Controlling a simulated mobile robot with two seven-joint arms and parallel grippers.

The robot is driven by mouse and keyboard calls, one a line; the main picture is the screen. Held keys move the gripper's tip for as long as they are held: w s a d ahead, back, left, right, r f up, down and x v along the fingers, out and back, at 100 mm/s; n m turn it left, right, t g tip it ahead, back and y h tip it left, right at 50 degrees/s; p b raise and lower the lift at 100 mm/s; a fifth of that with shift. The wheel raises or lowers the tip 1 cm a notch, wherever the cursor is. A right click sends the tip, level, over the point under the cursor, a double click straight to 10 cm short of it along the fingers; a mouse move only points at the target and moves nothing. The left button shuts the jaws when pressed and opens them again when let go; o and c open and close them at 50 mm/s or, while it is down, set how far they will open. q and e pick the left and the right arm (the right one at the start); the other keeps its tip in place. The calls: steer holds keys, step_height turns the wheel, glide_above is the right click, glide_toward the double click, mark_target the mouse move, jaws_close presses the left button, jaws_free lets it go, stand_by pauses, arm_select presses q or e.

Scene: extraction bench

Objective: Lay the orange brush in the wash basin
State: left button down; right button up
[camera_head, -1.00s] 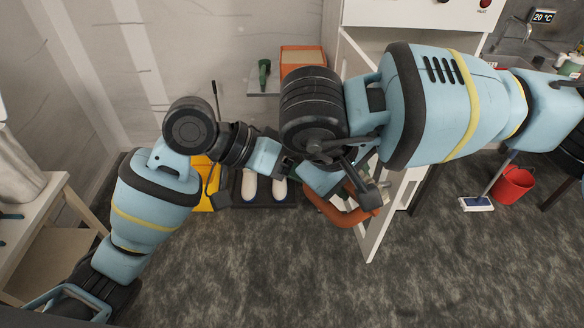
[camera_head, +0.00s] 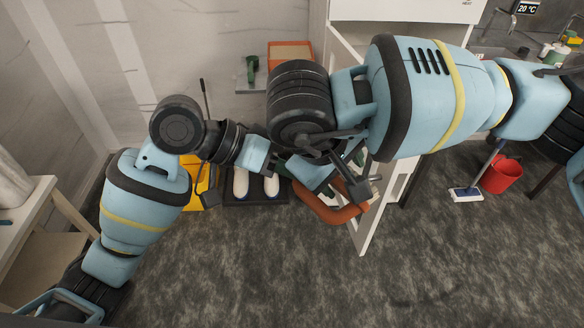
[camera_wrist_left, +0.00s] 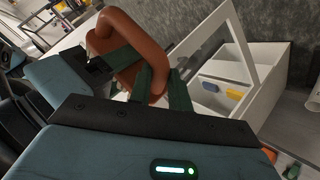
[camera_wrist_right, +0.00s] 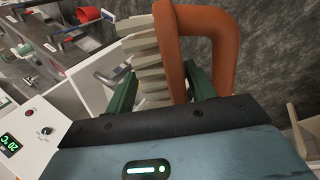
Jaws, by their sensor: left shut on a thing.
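The orange brush (camera_head: 330,211) is held in the air near the middle of the head view, partly hidden by my arms. Its looped orange handle (camera_wrist_left: 130,25) shows in the left wrist view, and pale bristles show in the right wrist view (camera_wrist_right: 150,62). My left gripper (camera_wrist_left: 162,88) is shut on the handle; the brush stands between its fingers. My right gripper (camera_wrist_right: 160,90) has its fingers apart, one on each side of the brush's bristled part. I cannot tell whether they touch it. The wash basin (camera_head: 488,52) shows only partly near the tap at upper right.
A red bucket (camera_head: 502,175) and a blue-white floor mop (camera_head: 466,194) are on the right. A yellow object (camera_head: 196,182) and a black mat with white boots (camera_head: 257,186) lie behind my arms. The front floor is clear.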

mark_target(313, 198)
steer(key=shift+o, duration=0.2)
steer(key=shift+a, duration=0.1)
steer(key=v, duration=1.2)
